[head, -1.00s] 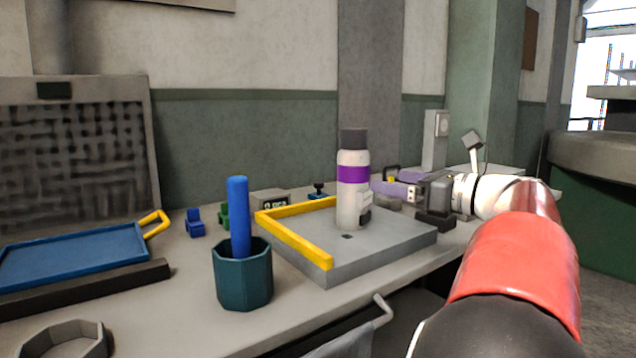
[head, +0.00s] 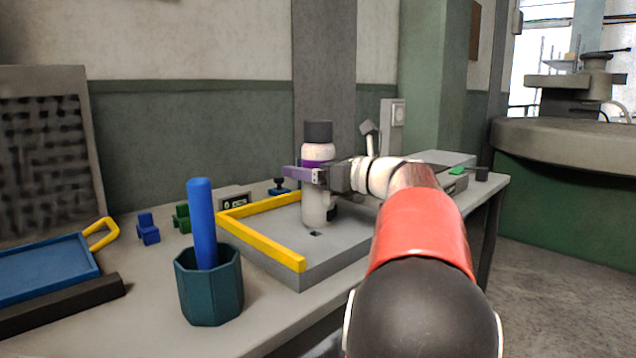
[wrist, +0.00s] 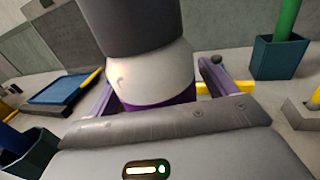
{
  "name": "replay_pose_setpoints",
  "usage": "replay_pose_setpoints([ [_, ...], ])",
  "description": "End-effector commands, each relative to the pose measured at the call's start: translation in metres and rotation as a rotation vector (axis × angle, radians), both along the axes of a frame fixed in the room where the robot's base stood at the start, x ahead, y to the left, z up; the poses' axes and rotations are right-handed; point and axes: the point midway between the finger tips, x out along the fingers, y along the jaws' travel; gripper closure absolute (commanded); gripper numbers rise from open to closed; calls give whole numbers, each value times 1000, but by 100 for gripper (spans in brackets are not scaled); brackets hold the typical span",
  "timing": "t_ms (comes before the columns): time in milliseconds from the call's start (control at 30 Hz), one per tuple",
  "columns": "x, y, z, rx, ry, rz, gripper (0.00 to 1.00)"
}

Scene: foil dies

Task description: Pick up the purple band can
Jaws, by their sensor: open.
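The purple band can (head: 318,208) is white with a dark grey cap and a purple band. It stands upright on the grey plate (head: 342,249) with a yellow L-shaped edge. My gripper (head: 297,173) is at the height of the band, and a purple finger crosses in front of it in the head view. In the wrist view the can (wrist: 152,75) sits between the two spread purple fingers of my gripper (wrist: 160,95). The jaws are open, one on each side of it. The lower part of the can is hidden in the wrist view.
A teal cup (head: 209,290) holding a blue rod (head: 202,222) stands at the front left of the plate. A blue tray (head: 45,268) with a yellow handle lies further left. Small blue (head: 148,229) and green (head: 182,217) blocks and a small display (head: 235,201) stand behind.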

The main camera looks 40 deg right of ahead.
Motion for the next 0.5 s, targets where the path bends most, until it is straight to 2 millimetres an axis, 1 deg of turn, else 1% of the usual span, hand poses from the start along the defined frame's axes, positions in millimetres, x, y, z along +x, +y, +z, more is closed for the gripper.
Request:
replay_pose_setpoints([
  [167,0,0,0,0,0,0,15],
  [267,0,0,0,0,0,0,27],
  [500,0,0,0,0,0,0,58],
])
